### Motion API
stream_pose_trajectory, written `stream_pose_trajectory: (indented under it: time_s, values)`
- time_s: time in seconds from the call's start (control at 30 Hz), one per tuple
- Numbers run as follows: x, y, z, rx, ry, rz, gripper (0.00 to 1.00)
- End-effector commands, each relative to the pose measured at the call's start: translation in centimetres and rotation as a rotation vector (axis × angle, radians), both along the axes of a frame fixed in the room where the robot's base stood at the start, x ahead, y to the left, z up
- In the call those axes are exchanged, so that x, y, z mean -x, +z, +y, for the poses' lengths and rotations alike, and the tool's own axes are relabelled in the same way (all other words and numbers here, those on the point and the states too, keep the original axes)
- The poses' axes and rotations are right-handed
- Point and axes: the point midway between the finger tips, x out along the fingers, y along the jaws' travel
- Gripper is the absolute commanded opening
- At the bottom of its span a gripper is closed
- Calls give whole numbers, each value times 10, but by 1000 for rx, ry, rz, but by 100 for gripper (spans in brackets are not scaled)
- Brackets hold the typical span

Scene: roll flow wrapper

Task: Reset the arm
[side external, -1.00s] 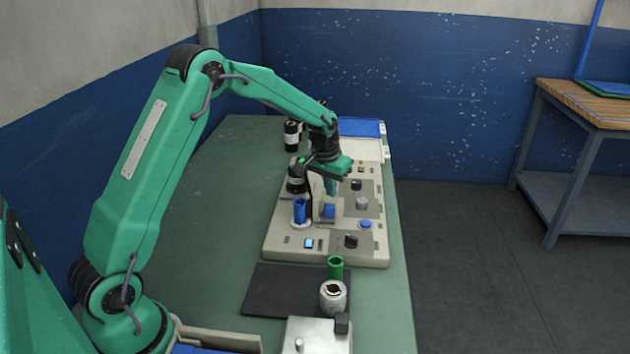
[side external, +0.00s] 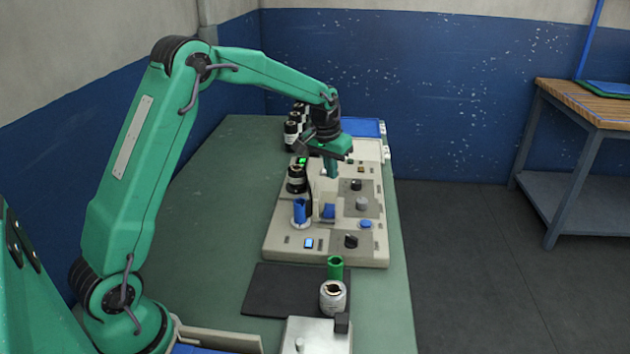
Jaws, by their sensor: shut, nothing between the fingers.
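My green arm reaches from the left over the green bench. My gripper (side external: 331,168) points down and is shut, with nothing seen between its fingers. It hangs above the back half of the beige machine (side external: 285,240), apart from the machine's top as far as I can tell. Below and in front of it, a blue block (side external: 328,211) and a blue cylinder (side external: 299,212) sit on the machine. A dark bottle-like unit with a white label (side external: 296,180) stands just left of the gripper.
Several dark rolls (side external: 291,133) stand behind. In front are a dark mat (side external: 290,290), a green cylinder (side external: 335,267), a silver cylinder (side external: 333,297) and a metal box (side external: 315,335). The green bench (side external: 210,230) is clear at left. A wooden-topped table (side external: 590,105) stands at right.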

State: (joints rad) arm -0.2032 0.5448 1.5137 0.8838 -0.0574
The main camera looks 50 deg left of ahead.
Motion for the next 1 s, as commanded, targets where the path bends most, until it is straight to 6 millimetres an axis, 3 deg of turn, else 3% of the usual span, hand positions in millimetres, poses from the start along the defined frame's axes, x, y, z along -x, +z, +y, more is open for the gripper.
stream_pose_trajectory:
  time_s: [0.37, 0.53, 0.77, 1.0]
  values:
    - [2, 3, -1, -1, -2, -2, 0]
    - [11, 17, -8, -3, -12, -15, 0]
    - [41, 54, -25, -11, -41, -47, 0]
    - [84, 91, -46, -20, -77, -89, 0]
